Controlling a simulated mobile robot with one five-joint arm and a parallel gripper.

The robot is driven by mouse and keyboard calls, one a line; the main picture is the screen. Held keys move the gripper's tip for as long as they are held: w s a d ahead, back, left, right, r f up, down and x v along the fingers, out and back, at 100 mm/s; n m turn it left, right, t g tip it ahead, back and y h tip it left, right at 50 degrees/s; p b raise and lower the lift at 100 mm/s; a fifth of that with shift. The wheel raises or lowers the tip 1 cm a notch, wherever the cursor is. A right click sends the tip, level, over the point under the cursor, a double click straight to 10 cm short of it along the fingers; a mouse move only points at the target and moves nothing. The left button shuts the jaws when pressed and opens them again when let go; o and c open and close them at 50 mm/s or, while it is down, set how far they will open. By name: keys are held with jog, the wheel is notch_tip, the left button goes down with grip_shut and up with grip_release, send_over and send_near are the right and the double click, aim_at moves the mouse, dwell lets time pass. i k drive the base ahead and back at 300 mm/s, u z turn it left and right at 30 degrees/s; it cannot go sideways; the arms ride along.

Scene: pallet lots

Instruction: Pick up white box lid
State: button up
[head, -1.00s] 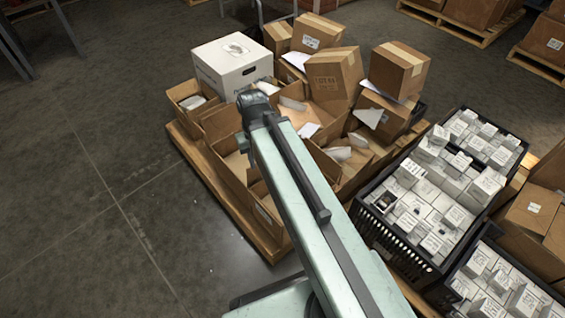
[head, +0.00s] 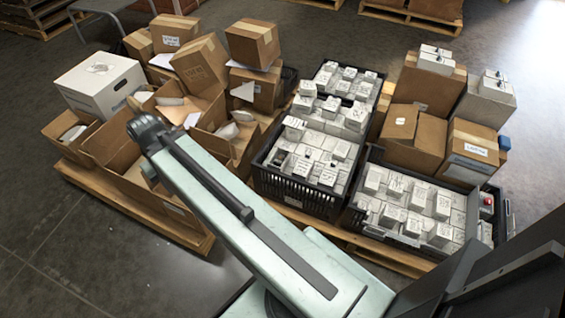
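A white box (head: 99,90) with a closed lid (head: 97,70) on top stands at the far left of the loaded pallet. The lid has a pale oval mark, and the box front has a dark hand slot. My pale green arm reaches across the picture toward the left, and its dark joint is in front of the open cartons, right of and nearer than the white box. My gripper does not show; the arm's end past that joint is hidden. Nothing of mine is seen touching the lid.
Open brown cartons (head: 135,160) crowd around the white box on a wooden pallet (head: 190,240). Black crates (head: 300,192) of small white boxes stand at centre and right. Closed cartons (head: 415,140) are stacked behind at right. The floor at left is clear.

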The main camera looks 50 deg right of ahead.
aim_at(292, 122)
jog(key=z, duration=2.6)
jog(key=k, duration=0.8)
jog(key=u, duration=1)
jog(key=i, duration=1.05)
jog(key=z, duration=0.5)
